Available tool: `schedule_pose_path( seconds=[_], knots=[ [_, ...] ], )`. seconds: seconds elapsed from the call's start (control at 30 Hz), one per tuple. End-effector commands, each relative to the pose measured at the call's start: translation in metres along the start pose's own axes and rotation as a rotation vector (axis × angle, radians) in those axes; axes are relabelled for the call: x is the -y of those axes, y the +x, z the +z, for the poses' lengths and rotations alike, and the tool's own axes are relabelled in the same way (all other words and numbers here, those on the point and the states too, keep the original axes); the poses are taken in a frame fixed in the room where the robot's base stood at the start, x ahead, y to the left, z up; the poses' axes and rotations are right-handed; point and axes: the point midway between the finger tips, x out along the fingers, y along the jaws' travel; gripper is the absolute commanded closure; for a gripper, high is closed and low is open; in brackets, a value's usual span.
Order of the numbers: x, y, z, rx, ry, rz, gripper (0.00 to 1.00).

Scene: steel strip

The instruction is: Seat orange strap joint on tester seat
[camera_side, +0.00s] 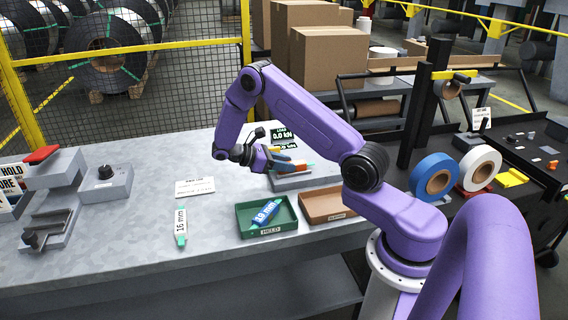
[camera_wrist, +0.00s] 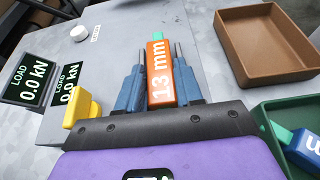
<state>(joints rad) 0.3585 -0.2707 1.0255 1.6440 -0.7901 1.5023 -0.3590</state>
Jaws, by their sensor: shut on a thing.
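The orange strap joint (camera_wrist: 160,75), marked "13 mm" with a green end, lies between the blue fingers of my gripper (camera_wrist: 160,62) in the wrist view. My gripper is shut on it. In the side view, my gripper (camera_side: 283,158) is over the grey tester (camera_side: 305,180), and a bit of orange shows at its right. The tester's load displays (camera_wrist: 25,80) read 0.0 kN in the wrist view. A yellow part (camera_wrist: 82,110) is left of my fingers. The seat itself is not clearly visible, and I cannot tell whether the joint touches it.
A green tray (camera_side: 246,219) holds a blue joint marked "19 mm" (camera_side: 266,212). An empty brown tray (camera_side: 322,216) stands beside it. Blue (camera_side: 434,177) and white rolls (camera_side: 480,168) stand at right.

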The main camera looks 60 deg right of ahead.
Motion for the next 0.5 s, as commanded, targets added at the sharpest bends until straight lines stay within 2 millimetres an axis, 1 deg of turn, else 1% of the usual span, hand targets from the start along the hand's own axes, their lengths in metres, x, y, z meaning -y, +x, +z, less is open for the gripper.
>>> schedule_pose_path(
  seconds=[0.17,0.2,0.27,0.43,0.5],
  knots=[
    [0.0,0.0001,-0.0002,0.0,0.0,0.0,0.96],
    [0.0,0.0002,-0.0004,0.0,0.0,0.0,0.58],
    [0.0,0.0002,-0.0003,0.0,0.0,0.0,0.38],
    [-0.0001,-0.0006,-0.0006,-0.001,0.0,0.0,0.37],
    [-0.0003,-0.004,-0.0007,-0.001,0.001,0.001,0.37]
  ],
)
